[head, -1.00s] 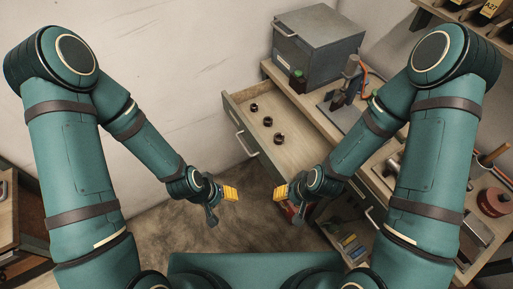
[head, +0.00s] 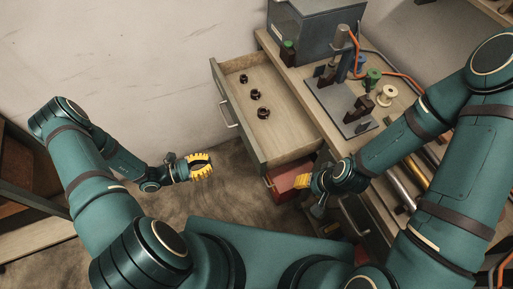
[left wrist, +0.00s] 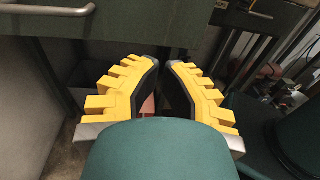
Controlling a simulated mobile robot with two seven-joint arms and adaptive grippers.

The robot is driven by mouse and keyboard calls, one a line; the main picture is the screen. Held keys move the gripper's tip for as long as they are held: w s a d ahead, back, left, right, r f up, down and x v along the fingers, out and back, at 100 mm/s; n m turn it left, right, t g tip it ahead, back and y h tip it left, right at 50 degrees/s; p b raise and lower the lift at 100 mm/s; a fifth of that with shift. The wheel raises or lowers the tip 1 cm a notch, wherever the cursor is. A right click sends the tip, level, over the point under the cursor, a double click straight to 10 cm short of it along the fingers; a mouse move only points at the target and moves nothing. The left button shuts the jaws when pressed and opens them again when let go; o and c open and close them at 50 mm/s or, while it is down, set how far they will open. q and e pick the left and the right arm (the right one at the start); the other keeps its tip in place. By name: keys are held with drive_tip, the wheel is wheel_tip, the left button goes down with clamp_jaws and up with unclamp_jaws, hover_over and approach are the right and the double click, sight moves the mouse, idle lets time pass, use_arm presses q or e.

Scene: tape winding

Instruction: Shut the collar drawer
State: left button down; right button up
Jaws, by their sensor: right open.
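The collar drawer (head: 284,132) stands pulled out from the bench in the head view, with three dark collars (head: 255,95) in a row inside. Its front faces left and carries a metal handle (head: 224,113). My left gripper (head: 208,165) is empty and open, below and left of the drawer front, not touching it. In the left wrist view its yellow fingers (left wrist: 165,66) show a narrow gap, and a metal handle (left wrist: 48,11) shows at upper left. My right gripper (head: 299,183) is open, just below the drawer's near side; whether it touches anything cannot be told.
The bench top holds a grey metal box (head: 312,30), a fixture plate (head: 340,105) and several spools (head: 386,95). A red box (head: 288,177) sits below the drawer, beside my right gripper. The floor left of the drawer is clear.

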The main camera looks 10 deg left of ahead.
sight(247, 145)
use_arm(q)
drive_tip(key=shift+n+t, duration=0.5)
drive_tip(key=shift+t, duration=0.3)
drive_tip(key=x, duration=0.8)
drive_tip(key=w+x, duration=0.1)
drive_tip(key=x, duration=0.4)
drive_tip(key=shift+w+a+f+b, duration=0.15)
drive_tip(key=shift+w+a+b, duration=0.05)
drive_tip(key=shift+a+b, duration=0.15)
drive_tip(key=shift+d, duration=0.15)
drive_tip(key=b+x, duration=0.2)
drive_tip(key=x, duration=1.8)
drive_tip(key=shift+w+d+f, duration=0.2)
drive_tip(key=shift+w+f, duration=0.05)
drive_tip(key=shift+w, duration=0.05)
drive_tip(key=shift+w+d, duration=0.35)
drive_tip(key=shift+d, duration=0.15)
drive_tip(key=shift+d+r, duration=0.1)
drive_tip(key=shift+r, duration=0.05)
drive_tip(key=shift+w, duration=0.1)
